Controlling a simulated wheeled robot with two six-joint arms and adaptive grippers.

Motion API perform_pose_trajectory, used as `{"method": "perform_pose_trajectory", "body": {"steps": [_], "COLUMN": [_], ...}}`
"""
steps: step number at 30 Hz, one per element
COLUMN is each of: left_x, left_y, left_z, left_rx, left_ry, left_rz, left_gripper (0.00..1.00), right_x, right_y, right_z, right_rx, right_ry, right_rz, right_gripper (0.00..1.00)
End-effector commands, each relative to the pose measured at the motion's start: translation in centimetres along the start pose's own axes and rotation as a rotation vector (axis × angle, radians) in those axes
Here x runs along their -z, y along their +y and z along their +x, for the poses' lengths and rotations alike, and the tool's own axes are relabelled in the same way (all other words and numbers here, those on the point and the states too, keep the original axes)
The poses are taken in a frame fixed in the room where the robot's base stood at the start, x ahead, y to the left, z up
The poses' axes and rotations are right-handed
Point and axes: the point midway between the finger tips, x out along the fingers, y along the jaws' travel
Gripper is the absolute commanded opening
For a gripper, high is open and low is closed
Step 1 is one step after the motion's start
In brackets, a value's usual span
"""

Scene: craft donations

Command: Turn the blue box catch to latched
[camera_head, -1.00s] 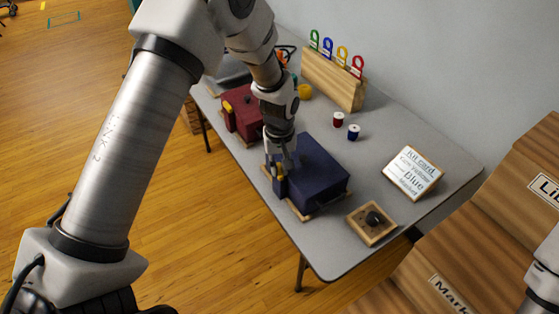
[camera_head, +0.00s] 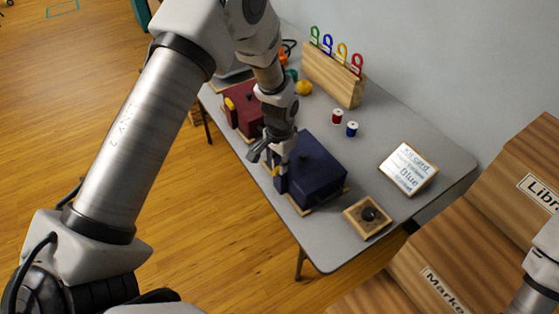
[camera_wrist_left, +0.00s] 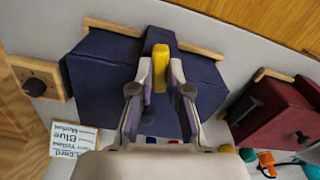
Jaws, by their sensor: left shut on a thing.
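The dark blue box (camera_head: 316,168) sits on the table on a thin wooden base. My left gripper (camera_head: 277,165) is at that side of the box, shut on the catch. In the left wrist view the catch stands between its two fingertips (camera_wrist_left: 160,85), pointing along the picture's vertical. The fingers partly hide the catch's mount. My right gripper is out of view.
A red box (camera_head: 243,108) with its own yellow catch stands beside the blue one. A wooden block with a black knob (camera_head: 355,222), a card (camera_head: 408,168), two thread spools (camera_head: 344,122) and a wooden rack with coloured loops (camera_head: 330,78) share the table.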

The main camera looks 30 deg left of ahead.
Motion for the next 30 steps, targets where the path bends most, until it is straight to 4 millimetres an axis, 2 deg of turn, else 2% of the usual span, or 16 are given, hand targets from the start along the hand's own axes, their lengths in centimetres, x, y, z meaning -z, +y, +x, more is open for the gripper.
{"method": "perform_pose_trajectory", "body": {"steps": [12,29,30], "left_x": [-0.05,-0.09,-0.09], "left_y": [0.06,0.07,0.07], "left_z": [0.18,0.23,0.23], "left_rx": [-0.001,-0.001,-0.001], "left_ry": [-0.001,-0.003,-0.003], "left_rz": [0.218,0.252,0.252], "left_gripper": [0.00,0.00,0.27], "right_x": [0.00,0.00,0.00], "right_y": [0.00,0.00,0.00], "right_z": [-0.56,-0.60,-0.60], "right_rx": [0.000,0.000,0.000], "right_ry": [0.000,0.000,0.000], "right_rz": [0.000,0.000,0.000], "right_gripper": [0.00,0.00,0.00]}}
